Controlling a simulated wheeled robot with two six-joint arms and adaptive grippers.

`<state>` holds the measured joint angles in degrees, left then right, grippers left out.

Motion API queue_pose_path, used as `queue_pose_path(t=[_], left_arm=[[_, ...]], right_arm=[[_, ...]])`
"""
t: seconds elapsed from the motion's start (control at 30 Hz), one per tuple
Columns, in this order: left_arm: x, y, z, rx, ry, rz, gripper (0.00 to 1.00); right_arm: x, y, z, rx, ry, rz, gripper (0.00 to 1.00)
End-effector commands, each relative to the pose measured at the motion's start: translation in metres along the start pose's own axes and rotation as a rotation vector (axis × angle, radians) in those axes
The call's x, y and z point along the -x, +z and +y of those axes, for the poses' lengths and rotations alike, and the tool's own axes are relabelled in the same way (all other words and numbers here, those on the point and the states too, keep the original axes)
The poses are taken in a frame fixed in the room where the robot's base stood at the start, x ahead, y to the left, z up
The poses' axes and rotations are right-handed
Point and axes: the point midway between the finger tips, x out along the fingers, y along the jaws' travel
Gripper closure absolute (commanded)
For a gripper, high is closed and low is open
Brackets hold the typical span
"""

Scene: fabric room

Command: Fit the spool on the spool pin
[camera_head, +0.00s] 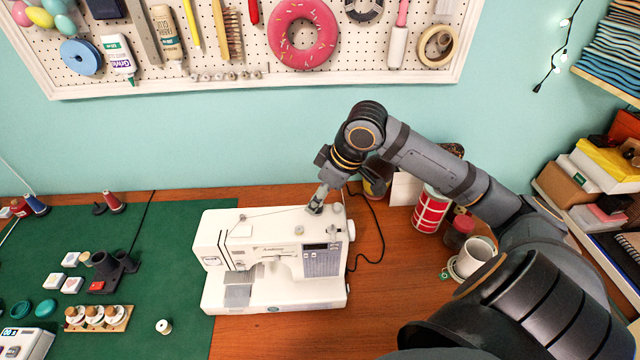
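A white sewing machine (275,285) stands on the table, its top facing up toward me. My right gripper (316,209) reaches in from the right and points down at the right part of the machine's top. Its fingertips are small here, and I cannot tell whether they are open or shut, or whether a spool is between them. The spool pin is not distinguishable near the fingertips. A thin line like thread runs left from there across the machine's top. A small pale spool (163,327) stands on the green mat. My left gripper is not in view.
The green mat (150,270) holds a blue spool (36,205), a red spool (112,203) and a wooden rack (98,318). A red-and-white can (431,210) and a white cup (474,256) stand right of the machine, near my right arm.

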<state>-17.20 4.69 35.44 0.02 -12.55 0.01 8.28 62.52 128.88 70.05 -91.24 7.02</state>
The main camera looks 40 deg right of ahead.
Motion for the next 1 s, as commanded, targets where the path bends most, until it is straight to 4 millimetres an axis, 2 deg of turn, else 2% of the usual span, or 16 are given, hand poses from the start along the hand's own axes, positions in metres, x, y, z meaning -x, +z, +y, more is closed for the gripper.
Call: queue_pose_path(t=[0.03, 0.2, 0.4, 1.0], left_arm=[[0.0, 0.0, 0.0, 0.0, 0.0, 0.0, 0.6], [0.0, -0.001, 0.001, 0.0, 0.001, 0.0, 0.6], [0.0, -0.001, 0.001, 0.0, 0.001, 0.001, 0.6], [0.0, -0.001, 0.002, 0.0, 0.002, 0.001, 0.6]], right_arm=[[0.012, -0.006, 0.001, 0.001, 0.005, 0.006, 0.48], [0.047, -0.021, 0.001, 0.0, 0.002, 0.007, 0.48], [0.069, -0.029, 0.001, -0.001, 0.001, 0.003, 0.48], [0.071, -0.029, 0.001, -0.001, 0.001, -0.001, 0.48]])
